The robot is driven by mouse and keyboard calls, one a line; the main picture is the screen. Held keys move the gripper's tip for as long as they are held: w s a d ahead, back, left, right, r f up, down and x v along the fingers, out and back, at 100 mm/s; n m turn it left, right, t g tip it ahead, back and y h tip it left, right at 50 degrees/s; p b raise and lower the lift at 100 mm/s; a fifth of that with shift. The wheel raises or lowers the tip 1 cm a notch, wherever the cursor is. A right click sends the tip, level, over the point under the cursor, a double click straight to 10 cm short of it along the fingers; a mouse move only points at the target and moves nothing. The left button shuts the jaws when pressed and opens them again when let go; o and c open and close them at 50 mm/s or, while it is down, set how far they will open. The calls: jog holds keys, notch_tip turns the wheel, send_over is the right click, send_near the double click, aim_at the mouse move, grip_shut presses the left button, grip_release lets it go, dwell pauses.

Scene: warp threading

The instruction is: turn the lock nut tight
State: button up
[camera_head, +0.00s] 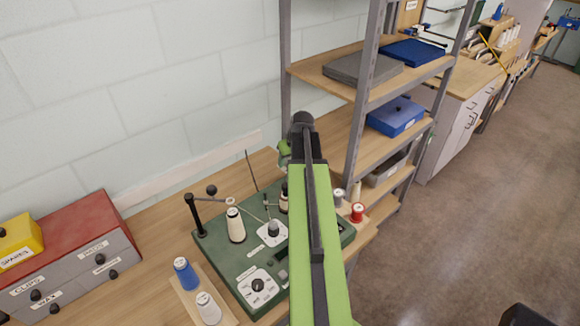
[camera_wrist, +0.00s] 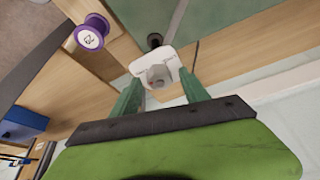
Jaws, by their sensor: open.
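In the wrist view, a grey nut-like piece (camera_wrist: 158,77) sits on a white plate (camera_wrist: 169,53) on the green board (camera_wrist: 222,60). I take it for the lock nut. My gripper (camera_wrist: 161,82) is open, with one green finger on each side of it. I cannot tell whether the fingers touch it or how tight it is. In the head view, my arm hides the gripper's fingertips and this nut. The green board (camera_head: 222,262) lies on the bench there, with a cream thread cone (camera_head: 235,226) and a black dial (camera_head: 258,285).
A purple spool (camera_wrist: 91,33) stands near the nut. A red spool (camera_head: 357,212) is right of my arm; a blue spool (camera_head: 186,273) is at the board's front left. A red-topped drawer box (camera_head: 75,243) stands left. A metal shelf (camera_head: 365,90) rises behind my arm.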

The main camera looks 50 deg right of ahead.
jog(key=shift+r, duration=0.1)
jog(key=shift+c, duration=0.3)
grip_shut()
